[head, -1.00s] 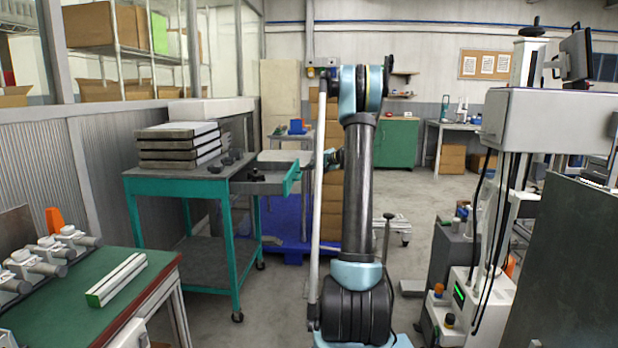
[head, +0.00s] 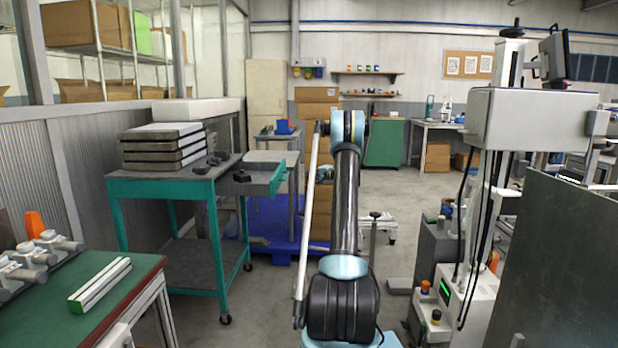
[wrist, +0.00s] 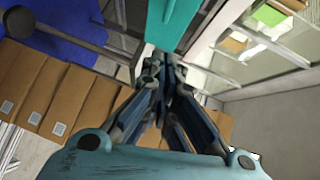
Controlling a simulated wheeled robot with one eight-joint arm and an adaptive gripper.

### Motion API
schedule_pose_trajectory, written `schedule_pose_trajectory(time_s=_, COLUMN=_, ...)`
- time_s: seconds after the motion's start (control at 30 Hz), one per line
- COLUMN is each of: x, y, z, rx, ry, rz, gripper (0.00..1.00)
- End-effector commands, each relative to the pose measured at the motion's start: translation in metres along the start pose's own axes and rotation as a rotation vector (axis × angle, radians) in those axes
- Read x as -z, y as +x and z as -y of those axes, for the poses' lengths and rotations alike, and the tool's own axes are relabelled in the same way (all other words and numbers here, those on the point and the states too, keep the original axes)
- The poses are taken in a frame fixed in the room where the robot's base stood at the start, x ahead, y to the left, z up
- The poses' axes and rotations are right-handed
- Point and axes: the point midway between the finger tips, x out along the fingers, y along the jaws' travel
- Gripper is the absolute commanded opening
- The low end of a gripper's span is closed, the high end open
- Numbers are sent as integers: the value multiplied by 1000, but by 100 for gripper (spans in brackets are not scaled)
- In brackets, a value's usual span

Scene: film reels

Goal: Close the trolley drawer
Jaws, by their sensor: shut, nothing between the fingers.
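The teal trolley (head: 160,187) stands left of centre in the head view. Its drawer (head: 266,182) is pulled out on the right side, with a teal front and a dark item inside. In the wrist view, a teal panel of the drawer (wrist: 183,18) shows at the top centre. My gripper (wrist: 163,68) is shut and empty, its fingertips close to the panel's lower end. I cannot tell whether they touch it. In the head view my gripper is mostly hidden behind my arm.
Stacked grey slabs (head: 163,146) sit on the trolley. Cardboard boxes (head: 318,115) and a blue pallet (head: 268,222) stand behind the drawer. A green bench (head: 125,275) is at front left, and a grey machine (head: 530,117) is at right. Open floor (head: 410,205) lies between.

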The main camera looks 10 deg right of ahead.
Motion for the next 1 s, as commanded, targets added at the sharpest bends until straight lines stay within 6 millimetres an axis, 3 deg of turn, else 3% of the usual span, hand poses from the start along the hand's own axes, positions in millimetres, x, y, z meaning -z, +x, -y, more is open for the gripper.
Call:
schedule_pose_trajectory(time_s=0.43, x=-1, y=80, z=0, rx=0, ry=-1, rz=2, gripper=0)
schedule_pose_trajectory(time_s=0.7, x=-25, y=99, z=1, rx=-1, ry=-2, rz=1, gripper=0)
schedule_pose_trajectory(time_s=1.0, x=-29, y=103, z=0, rx=-1, ry=-1, rz=0, gripper=0)
